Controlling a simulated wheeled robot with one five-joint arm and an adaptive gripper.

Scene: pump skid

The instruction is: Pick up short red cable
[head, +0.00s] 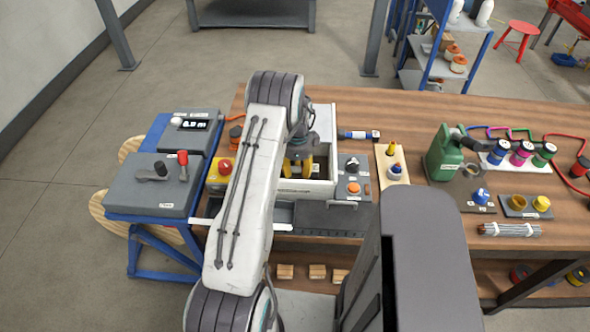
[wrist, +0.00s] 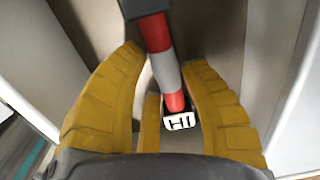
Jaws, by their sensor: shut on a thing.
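The short red cable (wrist: 155,32) shows in the wrist view as a straight piece with red and white bands. In the head view my gripper (head: 299,168) is inside the white open-topped bin (head: 322,112), partly behind my arm. The cable cannot be made out there.
Pale bin walls stand close on both sides. A blue stand with a lever box (head: 153,184) is left. Bare wooden bench lies behind.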

